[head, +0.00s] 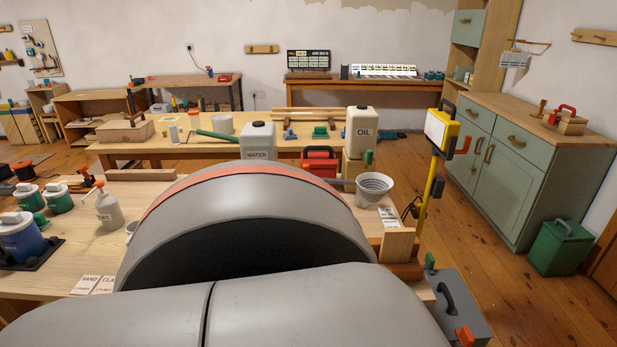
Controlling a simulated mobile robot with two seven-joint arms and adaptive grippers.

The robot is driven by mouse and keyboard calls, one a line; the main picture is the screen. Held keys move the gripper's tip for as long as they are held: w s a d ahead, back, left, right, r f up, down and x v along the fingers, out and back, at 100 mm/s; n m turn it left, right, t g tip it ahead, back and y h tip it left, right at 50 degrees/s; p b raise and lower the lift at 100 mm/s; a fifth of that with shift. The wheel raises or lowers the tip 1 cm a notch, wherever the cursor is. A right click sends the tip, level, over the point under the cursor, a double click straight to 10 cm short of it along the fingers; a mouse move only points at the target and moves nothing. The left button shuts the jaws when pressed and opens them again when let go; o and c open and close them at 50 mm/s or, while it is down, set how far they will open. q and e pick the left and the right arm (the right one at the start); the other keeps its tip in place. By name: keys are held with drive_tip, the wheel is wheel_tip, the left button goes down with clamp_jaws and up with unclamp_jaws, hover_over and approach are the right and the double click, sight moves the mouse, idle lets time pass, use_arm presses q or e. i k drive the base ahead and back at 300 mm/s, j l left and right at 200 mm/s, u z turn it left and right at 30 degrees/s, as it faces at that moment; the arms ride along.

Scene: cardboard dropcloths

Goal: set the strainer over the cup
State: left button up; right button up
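My large grey arm links cover the middle and bottom of the head view and hide much of the bench. Neither gripper is in view.
Behind are a WATER jug (257,141), an OIL jug (361,133) and a red toolbox (319,161).

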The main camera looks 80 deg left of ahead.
sight(373, 186)
drive_tip(key=u, duration=2.3)
